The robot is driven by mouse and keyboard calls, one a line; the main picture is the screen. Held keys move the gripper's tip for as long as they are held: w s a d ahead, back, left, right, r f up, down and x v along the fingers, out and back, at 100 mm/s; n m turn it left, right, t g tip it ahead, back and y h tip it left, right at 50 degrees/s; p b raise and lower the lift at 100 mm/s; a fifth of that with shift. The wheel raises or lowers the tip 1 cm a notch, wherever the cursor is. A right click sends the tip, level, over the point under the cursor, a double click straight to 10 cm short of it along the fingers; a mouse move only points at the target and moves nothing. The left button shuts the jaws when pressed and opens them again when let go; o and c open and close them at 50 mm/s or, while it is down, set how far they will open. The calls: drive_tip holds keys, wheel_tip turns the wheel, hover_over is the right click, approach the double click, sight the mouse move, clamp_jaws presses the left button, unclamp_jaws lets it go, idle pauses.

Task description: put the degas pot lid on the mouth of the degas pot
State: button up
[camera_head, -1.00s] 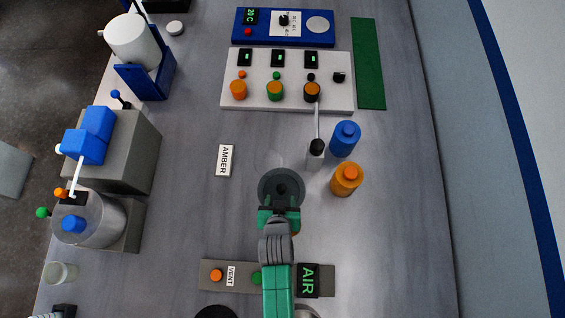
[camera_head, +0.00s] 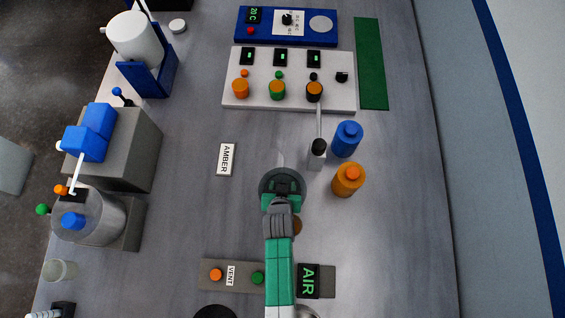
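A dark grey disc (camera_head: 265,186), which looks like the degas pot lid, is near the middle of the table. My gripper (camera_head: 283,187) is over the disc and covers its centre, where a dark knob would be. The fingers are seen from above and partly hidden by the wrist, so I cannot tell whether they have closed on the knob. I cannot identify the degas pot for sure. A dark round shape (camera_head: 215,312) and a metallic rim (camera_head: 309,312) are cut off at the bottom edge.
An AMBER label block (camera_head: 226,160) lies left. A VENT and AIR panel (camera_head: 245,275) is below. Grey machines (camera_head: 125,150) line the left.

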clamp_jaws()
wheel_tip(320, 180, up, 10)
drive_tip(key=shift+r+p, duration=0.25)
drive_tip(key=shift+p, duration=0.35)
wheel_tip(320, 180, up, 16)
drive_tip(key=s+p, duration=0.2)
drive_tip(key=p, duration=0.5)
drive_tip(key=shift+r+n+y+p, duration=0.15)
drive_tip(key=shift+n+y+p, duration=0.15)
drive_tip(key=shift+n+p, duration=0.1)
